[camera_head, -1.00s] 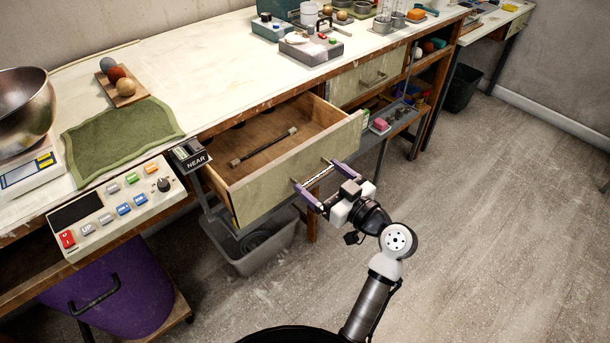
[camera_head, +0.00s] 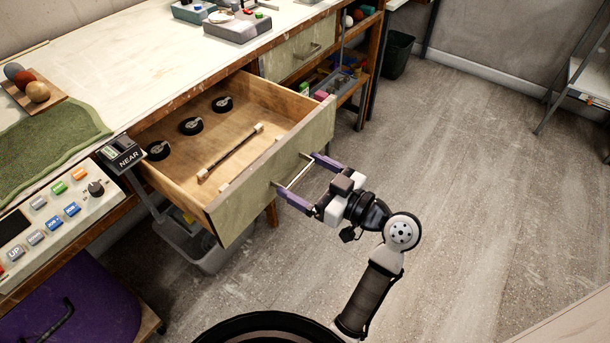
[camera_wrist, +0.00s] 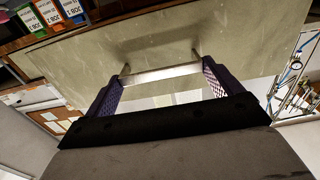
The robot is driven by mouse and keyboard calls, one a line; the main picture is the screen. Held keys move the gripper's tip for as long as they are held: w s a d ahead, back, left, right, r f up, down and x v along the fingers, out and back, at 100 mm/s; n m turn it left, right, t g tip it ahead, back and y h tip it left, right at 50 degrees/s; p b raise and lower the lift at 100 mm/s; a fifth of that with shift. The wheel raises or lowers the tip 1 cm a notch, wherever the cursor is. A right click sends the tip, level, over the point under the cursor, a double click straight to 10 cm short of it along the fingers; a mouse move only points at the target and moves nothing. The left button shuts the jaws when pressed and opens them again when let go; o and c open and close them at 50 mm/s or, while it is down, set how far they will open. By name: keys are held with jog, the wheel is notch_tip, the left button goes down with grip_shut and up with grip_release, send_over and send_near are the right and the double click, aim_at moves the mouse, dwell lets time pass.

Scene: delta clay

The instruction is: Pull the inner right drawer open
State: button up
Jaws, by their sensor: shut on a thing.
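A pale green-fronted wooden drawer (camera_head: 275,185) under the bench is pulled well out, its inside open to view. Its metal bar handle (camera_head: 298,174) runs between the purple fingers of my gripper (camera_head: 299,176). My gripper is shut on the handle, a finger at each end. In the wrist view the handle (camera_wrist: 160,74) spans the fingers against the drawer front (camera_wrist: 150,45). A second pale green drawer (camera_head: 297,51), farther along to the right, is closed, with its own bar handle (camera_head: 308,51) free.
The open drawer holds several round black items (camera_head: 190,126) and a white-ended rod (camera_head: 230,152). A "NEAR" box (camera_head: 121,152) stands by its left corner. A grey bin (camera_head: 190,240) is below. The floor (camera_head: 450,170) on the right is clear.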

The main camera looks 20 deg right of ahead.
jog(key=o, duration=1.1)
jog(key=b+v, duration=0.1)
jog(key=v, duration=1.2)
jog(key=shift+s+d+b, duration=0.25)
jog(key=shift+s+b, duration=0.1)
